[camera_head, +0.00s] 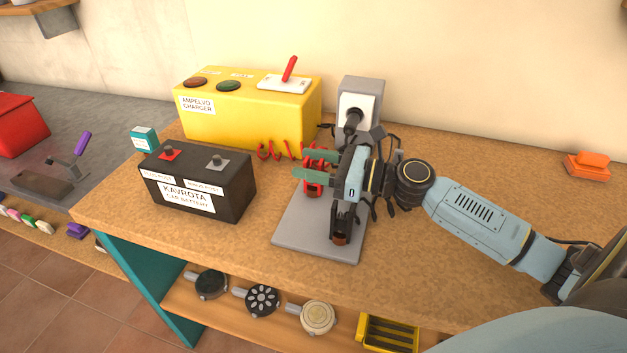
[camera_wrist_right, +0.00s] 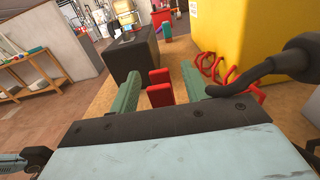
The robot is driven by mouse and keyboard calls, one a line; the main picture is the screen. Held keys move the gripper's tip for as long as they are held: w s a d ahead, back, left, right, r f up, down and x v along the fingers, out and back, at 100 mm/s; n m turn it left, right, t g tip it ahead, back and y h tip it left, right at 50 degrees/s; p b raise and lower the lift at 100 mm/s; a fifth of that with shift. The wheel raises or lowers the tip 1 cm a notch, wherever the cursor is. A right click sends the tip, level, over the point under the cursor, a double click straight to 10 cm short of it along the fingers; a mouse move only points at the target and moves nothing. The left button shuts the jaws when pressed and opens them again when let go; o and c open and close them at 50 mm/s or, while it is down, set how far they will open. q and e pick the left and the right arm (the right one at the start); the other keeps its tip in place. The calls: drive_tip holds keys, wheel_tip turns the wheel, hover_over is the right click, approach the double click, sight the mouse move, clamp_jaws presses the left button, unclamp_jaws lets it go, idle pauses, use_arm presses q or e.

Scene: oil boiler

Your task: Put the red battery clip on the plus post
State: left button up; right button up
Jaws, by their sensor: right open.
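The black car battery (camera_head: 200,185) stands on the bench at the left, with a post on a red base (camera_head: 169,154) and a post on a grey base (camera_head: 216,163). My right gripper (camera_head: 316,165) is open over the grey mat, its green fingers pointing left. The red battery clip (camera_head: 313,190) is at these fingers, partly hidden by them. In the right wrist view, the red clip's two upright parts (camera_wrist_right: 160,88) stand between the fingers, with gaps at both sides. The battery (camera_wrist_right: 132,58) is ahead there. My left gripper is not seen.
The yellow charger (camera_head: 235,115) with its red lever stands behind, and a red coiled cable (camera_head: 280,150) lies before it. A dark clip (camera_head: 340,238) sits on the grey mat (camera_head: 300,240).

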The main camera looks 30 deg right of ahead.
drive_tip(key=shift+x, duration=0.8)
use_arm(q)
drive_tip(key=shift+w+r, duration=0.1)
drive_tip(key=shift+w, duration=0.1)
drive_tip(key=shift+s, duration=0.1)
use_arm(e)
drive_tip(key=shift+c, duration=1)
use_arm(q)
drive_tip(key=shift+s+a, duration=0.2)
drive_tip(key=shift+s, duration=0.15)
use_arm(e)
clamp_jaws()
drive_tip(key=shift+r, duration=0.1)
